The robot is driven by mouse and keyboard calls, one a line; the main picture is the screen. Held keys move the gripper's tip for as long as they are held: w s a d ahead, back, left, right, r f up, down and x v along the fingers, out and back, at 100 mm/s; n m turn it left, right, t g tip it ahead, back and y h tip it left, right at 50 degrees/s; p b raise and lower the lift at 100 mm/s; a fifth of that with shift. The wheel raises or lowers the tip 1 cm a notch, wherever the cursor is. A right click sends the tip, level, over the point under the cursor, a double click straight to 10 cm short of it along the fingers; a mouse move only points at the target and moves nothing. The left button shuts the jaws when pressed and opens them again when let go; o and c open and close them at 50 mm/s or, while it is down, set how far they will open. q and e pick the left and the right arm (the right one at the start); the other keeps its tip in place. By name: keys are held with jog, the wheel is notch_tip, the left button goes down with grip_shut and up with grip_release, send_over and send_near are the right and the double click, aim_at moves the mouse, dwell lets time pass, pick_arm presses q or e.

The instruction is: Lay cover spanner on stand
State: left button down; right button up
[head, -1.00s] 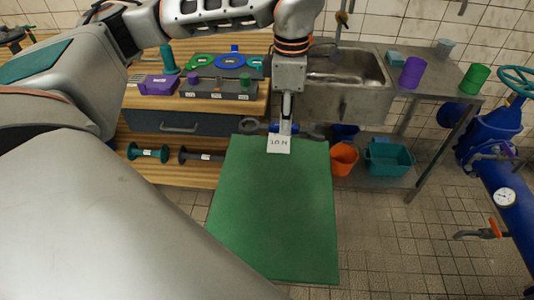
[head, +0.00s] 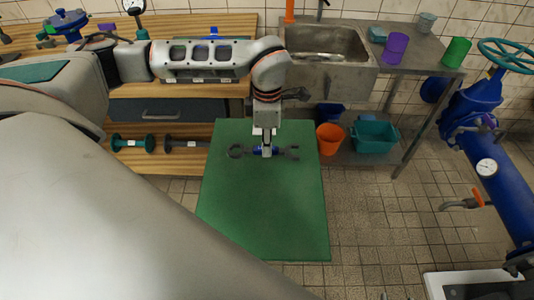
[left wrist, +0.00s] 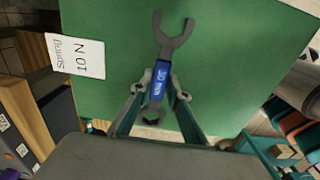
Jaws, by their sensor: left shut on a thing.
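The cover spanner (head: 290,153) is a dark grey double-ended spanner with a blue grip. My left gripper (head: 267,151) points down and is shut on its middle; the spanner lies crosswise over the far part of a green top (head: 262,210), which I take to be the stand. In the left wrist view the spanner (left wrist: 175,45) shows an open jaw at one end and a ring at the other, with fingers on both sides of the blue grip. I cannot tell whether it touches the green top. My right gripper is out of view.
A wooden bench (head: 190,90) stands behind left, a sink (head: 325,45) behind. An orange bucket (head: 330,138) and teal tub (head: 373,133) are right. The near green area is clear.

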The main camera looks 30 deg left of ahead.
aim_at(267, 163)
pick_arm(q)
jog(key=shift+f, duration=2.1)
jog(key=shift+f, duration=0.2)
jog(key=c, duration=1.9)
grip_release()
notch_tip(267, 163, up, 12)
jog(key=shift+r, duration=0.2)
